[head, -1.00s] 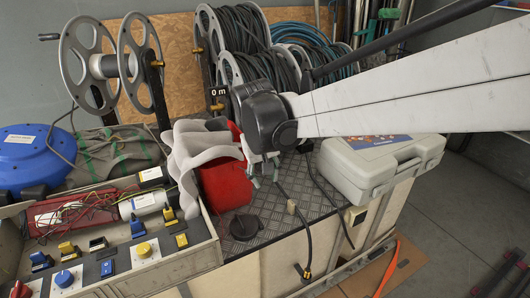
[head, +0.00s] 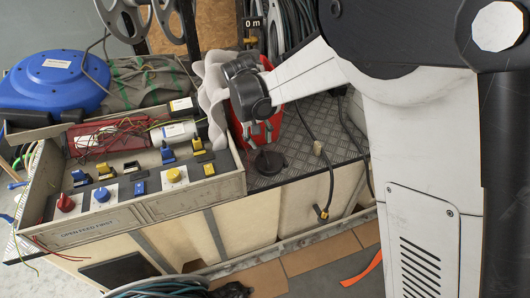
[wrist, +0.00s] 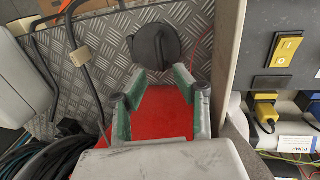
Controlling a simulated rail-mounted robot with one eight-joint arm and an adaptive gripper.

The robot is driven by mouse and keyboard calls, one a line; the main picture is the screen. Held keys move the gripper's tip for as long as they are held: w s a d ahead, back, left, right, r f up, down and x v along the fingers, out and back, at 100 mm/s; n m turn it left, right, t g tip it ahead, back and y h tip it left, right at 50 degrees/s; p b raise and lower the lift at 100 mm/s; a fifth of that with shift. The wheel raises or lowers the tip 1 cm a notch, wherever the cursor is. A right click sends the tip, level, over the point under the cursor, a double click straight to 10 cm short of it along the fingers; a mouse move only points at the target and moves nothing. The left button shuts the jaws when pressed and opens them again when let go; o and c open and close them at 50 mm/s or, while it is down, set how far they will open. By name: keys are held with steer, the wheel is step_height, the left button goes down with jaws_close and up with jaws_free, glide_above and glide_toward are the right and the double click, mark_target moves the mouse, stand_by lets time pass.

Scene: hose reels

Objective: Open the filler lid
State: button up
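The filler lid (head: 270,162) is a black round cap with a raised grip, lying flat on the checker-plate deck in front of the red container. It also shows in the wrist view (wrist: 155,46), at the top centre. My gripper (head: 262,137) is just behind and above the lid in the head view. In the wrist view, its green-padded fingers (wrist: 161,78) are open and empty, pointing toward the lid. The tips appear near the lid's lower edge, with no clear contact. The lid's hinge cannot be made out.
The red container (wrist: 160,115) lies under my fingers in the wrist view. A grey cloth (head: 212,95) hangs beside it. The control box (head: 150,190) with switches stands left of the lid.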

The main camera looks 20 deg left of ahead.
mark_target(265, 156)
steer(key=f, duration=0.5)
steer(key=w+d+f, duration=0.1)
steer(key=f, duration=0.1)
steer(key=shift+d+f+b, duration=0.1)
steer(key=shift+f+b, duration=0.05)
steer(key=shift+b, duration=0.15)
jaws_close()
